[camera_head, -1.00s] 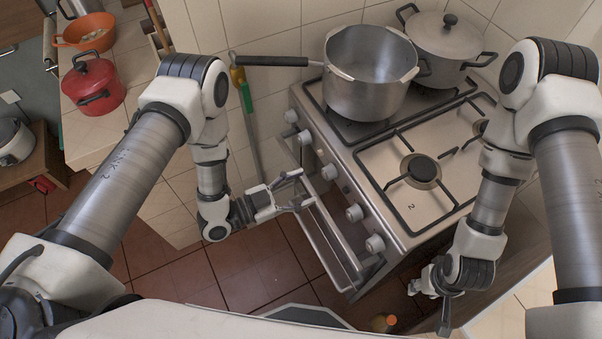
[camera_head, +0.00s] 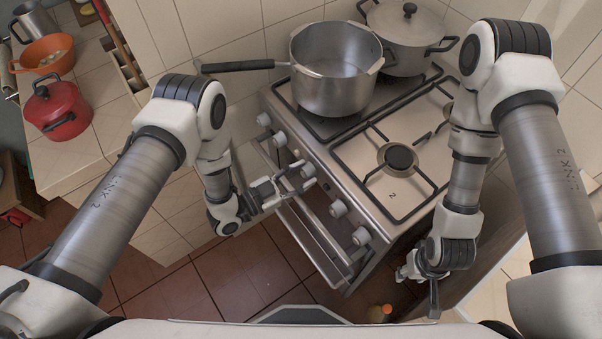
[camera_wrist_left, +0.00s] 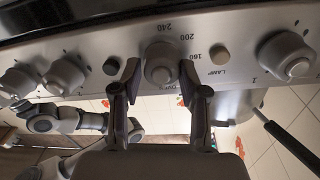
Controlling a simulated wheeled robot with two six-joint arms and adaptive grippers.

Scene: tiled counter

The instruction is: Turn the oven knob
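The oven knob (camera_wrist_left: 161,62) is a round grey knob in the middle of the stove's front panel, with numbers such as 240, 200 and 160 around it. It also shows in the head view (camera_head: 308,171). My left gripper (camera_wrist_left: 159,78) is open, with one finger on each side of the knob. In the wrist view a small gap shows between each fingertip and the knob. In the head view my left gripper (camera_head: 290,182) is right at the panel. My right gripper (camera_head: 405,273) is low, by the stove's right front corner, and its finger opening is unclear.
Other burner knobs (camera_head: 338,208) line the panel on both sides, and small buttons (camera_wrist_left: 220,55) flank the oven knob. The oven handle (camera_head: 318,240) runs below. A pot (camera_head: 337,75) with a long handle and a lidded pot (camera_head: 405,38) stand on the stove.

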